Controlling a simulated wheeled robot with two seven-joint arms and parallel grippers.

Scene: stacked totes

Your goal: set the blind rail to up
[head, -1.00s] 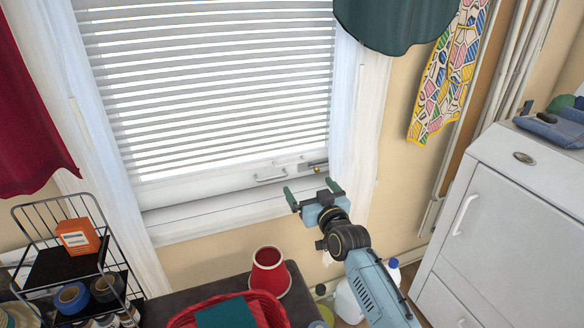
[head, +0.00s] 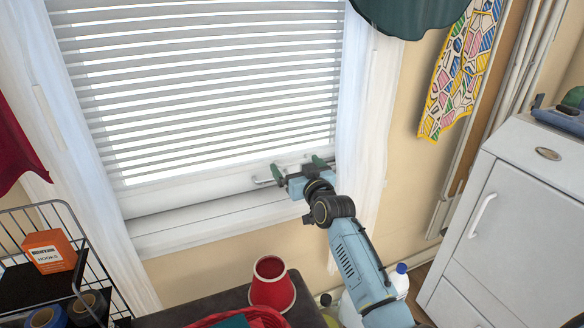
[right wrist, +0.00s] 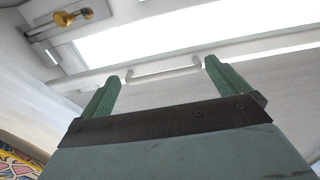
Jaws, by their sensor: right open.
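The blind rail (head: 190,192) is the white bar below the grey slats, low across the window in the head view. A pale bar handle (head: 262,182) on it is partly hidden by my right gripper (head: 298,169). That gripper is open in front of the rail's right part, its green fingers spread. In the right wrist view, the handle (right wrist: 163,70) spans most of the gap between the fingertips (right wrist: 162,75). I cannot tell whether they touch it. My left gripper is not in view.
A brass knob (right wrist: 75,18) on a small fitting shows in the right wrist view. The window blind (head: 205,90) hangs above. Below stand a red cup-shaped container (head: 271,284) and a wire rack (head: 75,245) with an orange box. A white cabinet (head: 510,220) stands right.

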